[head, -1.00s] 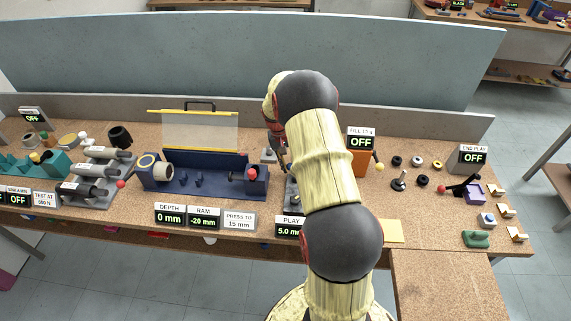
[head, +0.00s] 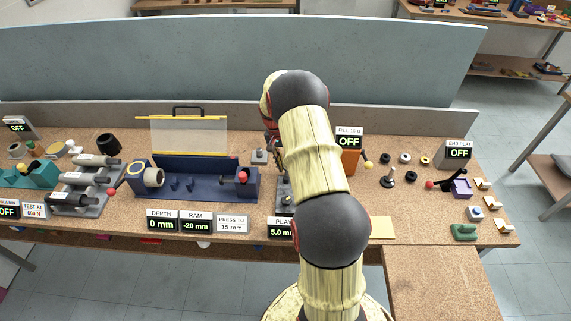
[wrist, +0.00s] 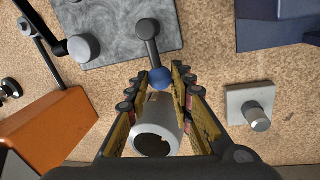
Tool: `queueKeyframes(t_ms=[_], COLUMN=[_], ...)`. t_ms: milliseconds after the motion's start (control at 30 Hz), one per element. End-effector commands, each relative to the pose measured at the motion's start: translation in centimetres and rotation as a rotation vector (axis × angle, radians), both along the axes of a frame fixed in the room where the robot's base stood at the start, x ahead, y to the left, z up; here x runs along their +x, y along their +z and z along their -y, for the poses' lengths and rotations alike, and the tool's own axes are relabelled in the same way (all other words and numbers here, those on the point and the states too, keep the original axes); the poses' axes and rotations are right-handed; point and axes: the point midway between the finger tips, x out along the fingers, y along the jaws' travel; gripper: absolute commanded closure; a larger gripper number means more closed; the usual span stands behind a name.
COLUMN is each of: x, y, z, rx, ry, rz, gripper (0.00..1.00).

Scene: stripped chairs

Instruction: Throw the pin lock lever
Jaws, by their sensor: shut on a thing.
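The lever is a dark arm with a blue ball knob (wrist: 160,78), pivoted on a grey plate (wrist: 105,45) in the wrist view. My gripper (wrist: 162,72) has its fingertips on either side of the ball and appears shut on it. A pale hollow sleeve (wrist: 158,120) shows between the fingers, its dark open end facing me; I cannot tell whether the fingers touch it. In the head view my arm hides the gripper, the knob and most of the plate, of which a strip shows (head: 284,190).
An orange block (wrist: 45,130) stands to the left in the wrist view, a grey base with a stud (wrist: 250,105) to the right. In the head view a blue press (head: 210,185) is left of my arm.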

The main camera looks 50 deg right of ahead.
Motion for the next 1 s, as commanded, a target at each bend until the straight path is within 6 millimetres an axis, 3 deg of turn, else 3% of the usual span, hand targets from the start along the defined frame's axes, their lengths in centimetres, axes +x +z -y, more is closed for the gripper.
queueKeyframes(t_ms=[233, 267, 567, 867, 1000], x=[0.0, 0.0, 0.0, 0.0, 0.3], y=[0.0, 0.0, 0.0, 0.1, 1.2], z=[0.0, 0.0, 0.0, 0.0, 0.0], rx=[0.000, 0.000, 0.000, 0.000, -0.002], ry=[-0.001, -0.001, 0.000, 0.000, 0.001], rz=[0.000, 0.000, 0.000, 0.000, 0.003], gripper=[1.00, 0.76, 0.59, 0.58, 0.58])
